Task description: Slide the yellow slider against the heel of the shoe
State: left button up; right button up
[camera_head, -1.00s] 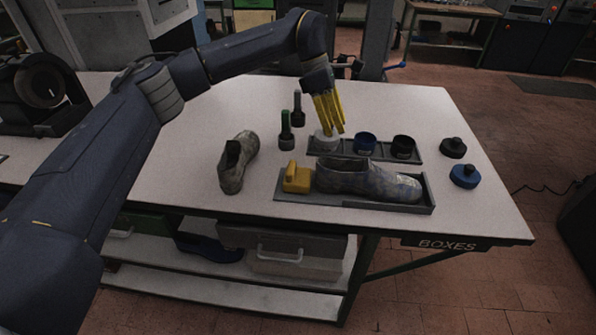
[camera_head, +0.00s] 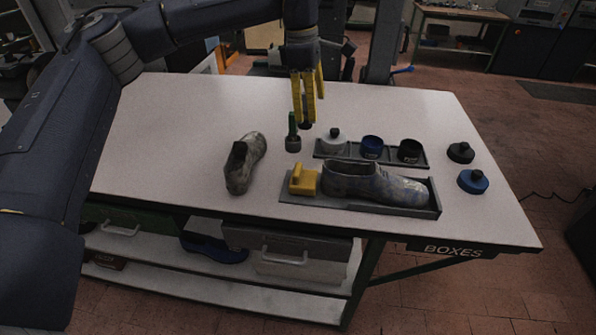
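The yellow slider (camera_head: 304,184) sits at the left end of a grey tray (camera_head: 400,209), with a raised knob on top. A grey patterned shoe (camera_head: 375,186) lies in the same tray, its heel end facing the slider. They are very close; I cannot tell whether they touch. The slider is clear of the gripper. My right gripper is out of view.
A green-handled tool (camera_head: 293,137) stands near the gripper. A second tray holds a lidded white jar (camera_head: 334,142), an open blue jar (camera_head: 371,146) and an open black jar (camera_head: 409,151). Black (camera_head: 461,152) and blue (camera_head: 473,181) lids lie right. Another shoe (camera_head: 244,164) lies left.

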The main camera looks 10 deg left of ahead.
aim_at(297, 169)
pick_arm(q)
jog(key=shift+n+y, duration=0.3)
jog(key=shift+y, duration=0.5)
jog(key=s+f, duration=0.1)
jog(key=f, duration=0.5)
jog(key=s+a+f, duration=0.1)
jog(key=f, duration=0.5)
jog(key=s+a+f, duration=0.1)
jog(key=f, duration=0.5)
jog(key=shift+s+a+f, duration=0.15)
jog(key=shift+a+f, duration=0.05)
jog(key=shift+f, duration=0.2)
